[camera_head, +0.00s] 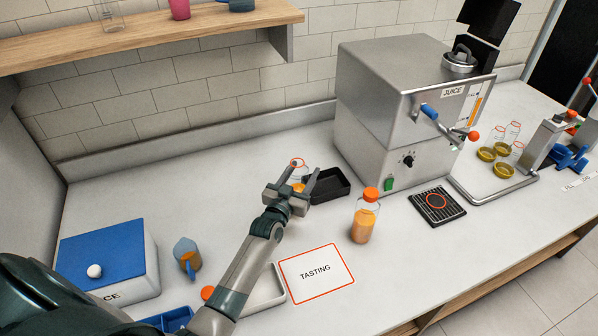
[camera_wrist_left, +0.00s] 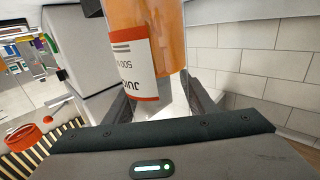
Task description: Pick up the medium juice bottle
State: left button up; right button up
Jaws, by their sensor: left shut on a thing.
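A clear bottle of orange juice (camera_wrist_left: 162,35) with a white and red label reading "500" fills the upper middle of the left wrist view. In the head view it is mostly hidden by my left gripper (camera_head: 303,170), with a clear part and some orange showing between the fingers. My left gripper is shut on this bottle near the middle of the counter. Another juice bottle (camera_head: 363,222) with an orange cap stands upright on the counter to its right. My right gripper is not in view.
A black tray (camera_head: 328,186) lies just right of my left gripper. The steel juice machine (camera_head: 385,110) stands behind, with a black drip grille (camera_head: 437,206) in front. A "TASTING" card (camera_head: 317,273) lies nearer. A blue-lidded box (camera_head: 105,250) and a jug (camera_head: 187,254) stand left.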

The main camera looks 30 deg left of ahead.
pick_arm(q)
jog(key=d+r+p, duration=0.5)
jog(key=d+r, duration=0.1)
jog(key=d, duration=0.4)
jog(key=shift+w+d+r, duration=0.15)
jog(key=shift+d, duration=0.2)
jog(key=s+d+h+b, duration=0.1)
jog(key=s+b, duration=1.4)
jog(key=s, duration=1.2)
jog(key=shift+d+m+b, duration=0.3)
jog(key=shift+d, duration=0.1)
